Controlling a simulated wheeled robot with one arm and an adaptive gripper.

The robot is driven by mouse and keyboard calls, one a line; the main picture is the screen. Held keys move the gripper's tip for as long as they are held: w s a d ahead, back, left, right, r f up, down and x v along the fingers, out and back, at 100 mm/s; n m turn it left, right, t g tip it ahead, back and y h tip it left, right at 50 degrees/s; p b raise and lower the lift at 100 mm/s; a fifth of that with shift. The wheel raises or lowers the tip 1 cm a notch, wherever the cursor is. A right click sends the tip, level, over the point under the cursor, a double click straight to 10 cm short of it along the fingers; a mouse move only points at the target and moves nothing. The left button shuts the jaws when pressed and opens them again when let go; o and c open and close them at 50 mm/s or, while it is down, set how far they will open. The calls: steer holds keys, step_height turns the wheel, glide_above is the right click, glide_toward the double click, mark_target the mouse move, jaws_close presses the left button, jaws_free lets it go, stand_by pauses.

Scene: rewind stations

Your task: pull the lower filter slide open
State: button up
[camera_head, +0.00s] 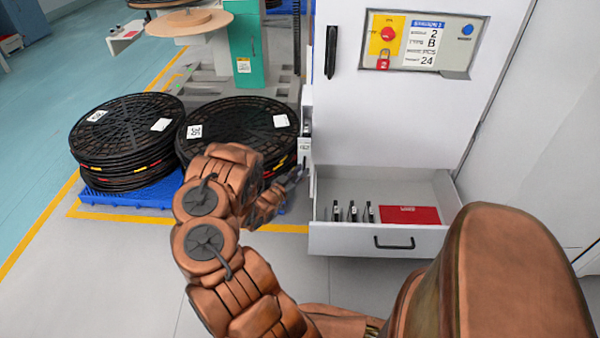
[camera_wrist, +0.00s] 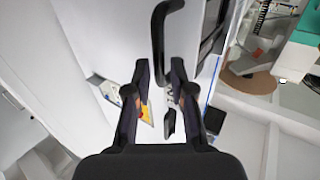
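The white cabinet (camera_head: 400,130) has narrow slide fronts (camera_head: 306,140) with a small label at its left edge; they are too small to tell apart in the head view. My gripper (camera_head: 296,178) is just below and beside them. In the wrist view my gripper (camera_wrist: 159,68) is open, with its two dark fingers apart. A black bar handle (camera_wrist: 157,35) on a white face runs from the top of that view down to between the fingertips. I cannot tell whether the fingers touch it. A second, smaller black handle (camera_wrist: 170,123) shows farther away between the fingers.
A bottom drawer (camera_head: 375,240) stands open, with several black items and a red card (camera_head: 409,215) inside. Stacked black reels (camera_head: 125,140) stand at left on a blue pallet (camera_head: 125,195). A panel with a red knob (camera_head: 420,42) is on the cabinet. Floor at lower left is clear.

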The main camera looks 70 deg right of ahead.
steer(key=v, duration=1.2)
steer(key=shift+w+d, duration=0.1)
steer(key=shift+w, duration=0.05)
